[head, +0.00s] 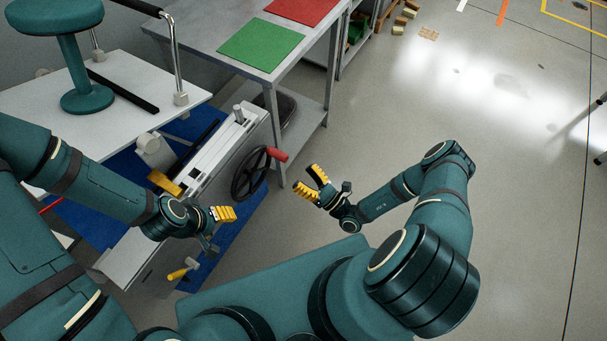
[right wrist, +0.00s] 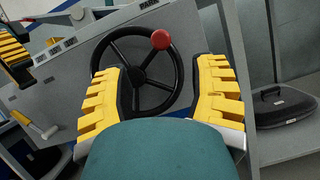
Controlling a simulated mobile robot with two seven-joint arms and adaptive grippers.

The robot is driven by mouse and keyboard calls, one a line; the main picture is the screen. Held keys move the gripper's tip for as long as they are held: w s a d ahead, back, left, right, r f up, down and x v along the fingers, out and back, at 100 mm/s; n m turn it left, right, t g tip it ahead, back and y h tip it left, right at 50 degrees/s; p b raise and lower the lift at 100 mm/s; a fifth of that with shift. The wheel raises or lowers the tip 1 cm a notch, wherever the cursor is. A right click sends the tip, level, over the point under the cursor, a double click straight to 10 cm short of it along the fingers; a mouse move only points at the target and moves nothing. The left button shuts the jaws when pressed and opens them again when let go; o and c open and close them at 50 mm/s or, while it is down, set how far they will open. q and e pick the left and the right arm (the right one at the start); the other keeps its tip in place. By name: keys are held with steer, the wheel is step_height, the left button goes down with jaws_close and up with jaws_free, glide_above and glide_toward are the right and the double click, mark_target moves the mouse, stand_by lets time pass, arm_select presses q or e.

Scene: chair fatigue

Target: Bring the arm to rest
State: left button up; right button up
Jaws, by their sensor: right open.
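My right gripper (head: 311,187) is open and empty in the head view. Its yellow fingers point toward the black handwheel (head: 251,174) with a red knob (head: 277,155), and a gap lies between them. In the right wrist view the open right gripper (right wrist: 163,95) has the handwheel (right wrist: 112,50) and its red knob (right wrist: 161,39) beyond its fingers, apart from them. My left gripper (head: 223,214) is in front of the grey machine in the head view. Its yellow finger shows, but its opening cannot be made out.
The grey machine (head: 213,160) carries the handwheel and a yellow-handled lever (head: 180,273). A green stool (head: 73,60) stands on a white platform (head: 130,75). A grey table (head: 205,20) bears a green mat (head: 261,44) and a red mat (head: 303,9).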

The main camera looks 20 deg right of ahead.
steer(key=s+a+r+n+g+y, duration=0.3)
steer(key=s+a+n+g+y, duration=0.3)
steer(key=a+n+g, duration=0.7)
steer(key=s+d+n+g+h, duration=0.3)
steer(key=s+n+g+h, duration=0.3)
steer(key=s+n+g, duration=0.3)
steer(key=w+d+r+n+t+h, duration=0.3)
steer(key=w+r+n+t+h, duration=0.2)
steer(key=w+n+h, duration=0.2)
steer(key=shift+d+r+n+h, duration=0.15)
steer(key=shift+r+n+h, duration=0.1)
steer(key=shift+n+h, duration=0.5)
steer(key=shift+s, duration=0.1)
